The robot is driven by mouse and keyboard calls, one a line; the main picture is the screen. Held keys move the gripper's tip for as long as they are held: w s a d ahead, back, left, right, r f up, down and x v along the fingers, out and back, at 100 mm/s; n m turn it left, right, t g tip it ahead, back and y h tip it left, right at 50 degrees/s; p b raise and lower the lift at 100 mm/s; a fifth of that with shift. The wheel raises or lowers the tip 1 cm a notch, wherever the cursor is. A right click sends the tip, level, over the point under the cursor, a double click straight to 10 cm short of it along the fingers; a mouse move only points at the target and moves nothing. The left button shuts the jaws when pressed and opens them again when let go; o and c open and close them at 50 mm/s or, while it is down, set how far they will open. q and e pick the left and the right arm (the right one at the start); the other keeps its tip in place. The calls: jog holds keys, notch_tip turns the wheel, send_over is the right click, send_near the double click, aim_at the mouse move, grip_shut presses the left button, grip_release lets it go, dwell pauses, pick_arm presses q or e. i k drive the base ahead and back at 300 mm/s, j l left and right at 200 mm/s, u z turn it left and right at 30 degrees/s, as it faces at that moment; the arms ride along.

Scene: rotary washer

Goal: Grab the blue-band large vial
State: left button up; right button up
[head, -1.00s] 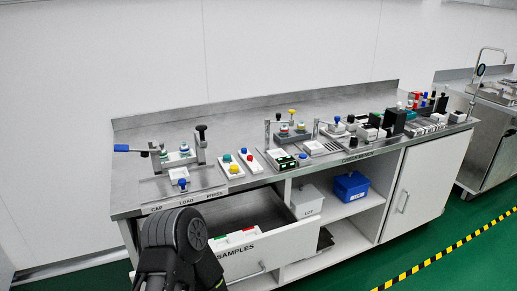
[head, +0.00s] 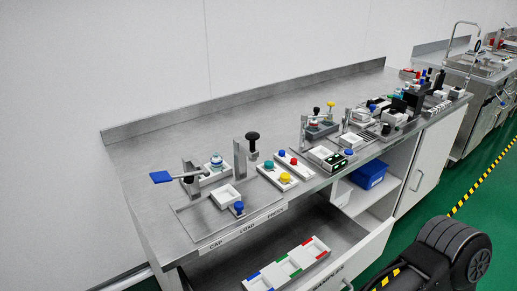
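I cannot make out a blue-banded large vial for certain. A vial-like piece with a teal and white top (head: 216,162) stands in the lever station at the left of the bench, but no blue band is readable on it. The drawer (head: 345,262) below the bench is open. Inside lies a white sample tray (head: 285,266) with blue, green and red marked sections. No vial is discernible in its compartments. A dark arm part of mine covers the lower right of the head view. Neither gripper's fingers show.
The blue lever handle (head: 161,177) sticks out left. A button panel (head: 278,177), a small rack (head: 328,158) and several devices line the bench (head: 150,145). A blue bin (head: 369,173) sits on the shelf below. Yellow-black tape (head: 478,181) marks the green floor.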

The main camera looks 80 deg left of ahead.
aim_at(216, 160)
jog(key=k+j+z, duration=0.1)
jog(key=k+j, duration=0.2)
jog(key=k, duration=0.2)
jog(key=k+j+z, duration=0.15)
jog(key=k+j, duration=0.15)
jog(key=k, duration=0.15)
jog(key=k+j+z, duration=0.1)
jog(key=k+j, duration=0.15)
jog(key=k, duration=0.25)
jog(key=k+j+z, duration=0.1)
jog(key=k, duration=0.45)
jog(key=j, duration=0.05)
